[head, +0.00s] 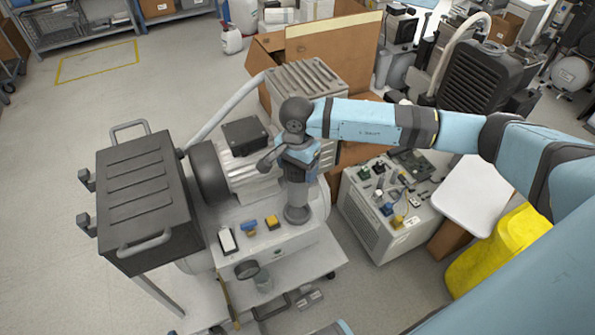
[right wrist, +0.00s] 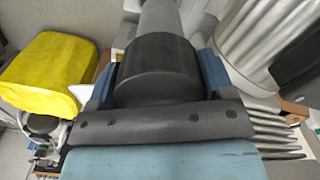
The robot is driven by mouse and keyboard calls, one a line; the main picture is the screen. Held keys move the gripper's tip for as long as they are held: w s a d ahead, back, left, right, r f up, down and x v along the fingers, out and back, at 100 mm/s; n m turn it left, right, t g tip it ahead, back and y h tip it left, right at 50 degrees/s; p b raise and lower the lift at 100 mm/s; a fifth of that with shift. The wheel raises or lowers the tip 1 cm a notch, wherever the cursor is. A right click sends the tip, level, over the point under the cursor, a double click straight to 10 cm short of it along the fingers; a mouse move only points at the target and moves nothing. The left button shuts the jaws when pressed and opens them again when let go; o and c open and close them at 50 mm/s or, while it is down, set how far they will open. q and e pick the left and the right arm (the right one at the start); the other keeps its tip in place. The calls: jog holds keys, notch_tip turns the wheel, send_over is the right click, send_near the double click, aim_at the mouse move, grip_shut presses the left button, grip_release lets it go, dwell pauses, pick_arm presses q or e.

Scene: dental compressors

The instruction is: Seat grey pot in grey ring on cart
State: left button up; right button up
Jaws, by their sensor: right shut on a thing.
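My right gripper (head: 299,158) reaches in from the right and points down over the cart (head: 318,255). In the right wrist view its blue fingers are closed on both sides of the dark top of the grey pot (right wrist: 158,68). In the head view the pot's paler body (head: 296,192) stands roughly upright below the fingers. A darker grey round ring (head: 297,214) shows around its foot on the cart top. I cannot tell whether the pot is fully down in the ring, as the contact is hidden. My left gripper is not in view.
The motor and ribbed compressor (head: 243,150) stand close behind and left of the pot. A dark handled box (head: 143,190) stands farther left. A grey unit (head: 385,220) stands to the right.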

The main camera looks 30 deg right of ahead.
aim_at(297, 185)
jog(key=shift+f+b, duration=1.3)
jog(key=shift+f, duration=1)
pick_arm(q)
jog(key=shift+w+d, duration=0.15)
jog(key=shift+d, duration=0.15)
pick_arm(e)
jog(key=shift+f, duration=0.4)
pick_arm(q)
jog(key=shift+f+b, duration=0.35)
jog(key=shift+b, duration=0.05)
pick_arm(e)
jog(key=shift+s+a, duration=0.1)
jog(key=shift+a, duration=0.05)
pick_arm(q)
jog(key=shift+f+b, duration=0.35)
jog(key=shift+b, duration=0.15)
pick_arm(e)
jog(key=shift+f, duration=0.65)
